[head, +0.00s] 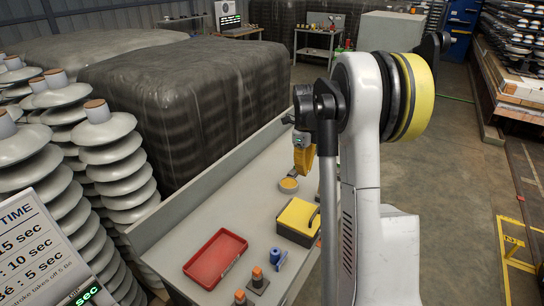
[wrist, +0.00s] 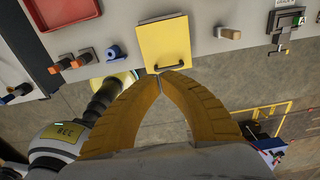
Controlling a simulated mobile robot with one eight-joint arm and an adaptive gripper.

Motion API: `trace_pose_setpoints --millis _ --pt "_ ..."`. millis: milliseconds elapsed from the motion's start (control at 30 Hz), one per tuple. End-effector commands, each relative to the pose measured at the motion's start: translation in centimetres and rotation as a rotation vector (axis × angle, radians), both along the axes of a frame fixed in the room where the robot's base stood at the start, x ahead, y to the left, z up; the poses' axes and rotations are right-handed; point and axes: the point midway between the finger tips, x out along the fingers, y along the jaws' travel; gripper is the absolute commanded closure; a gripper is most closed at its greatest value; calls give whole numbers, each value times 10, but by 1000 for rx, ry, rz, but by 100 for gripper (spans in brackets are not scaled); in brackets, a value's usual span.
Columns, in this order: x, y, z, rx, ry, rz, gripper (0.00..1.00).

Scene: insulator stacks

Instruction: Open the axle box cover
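The axle box (head: 297,233) is a dark box on the grey bench with a yellow cover (head: 299,213). The cover lies flat and closed, with a dark handle on its right edge. In the wrist view the cover (wrist: 164,38) is at top centre, its black handle (wrist: 170,67) along the lower edge. My gripper (head: 303,172) has yellow fingers and points down, apparently above the bench. In the wrist view its fingertips (wrist: 160,76) meet just below the handle in the picture, with nothing visible between them. Contact with the handle cannot be confirmed.
A red tray (head: 215,259), orange-topped pieces (head: 258,277) and a blue spool-like item (head: 276,256) lie near the box. A clamp-like device (wrist: 287,21) is at the wrist view's right. Insulator stacks (head: 109,160) stand left.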

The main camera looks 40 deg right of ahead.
Motion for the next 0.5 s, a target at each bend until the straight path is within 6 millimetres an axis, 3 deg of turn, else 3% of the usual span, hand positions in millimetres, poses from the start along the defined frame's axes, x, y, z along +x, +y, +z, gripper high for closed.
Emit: trace_pose_setpoints --millis 267,367,500 --pt "-1 3 2 -2 -4 23 100" --pt "-2 23 11 -12 -26 141 100" --pt "-12 78 32 -53 -88 497 100"
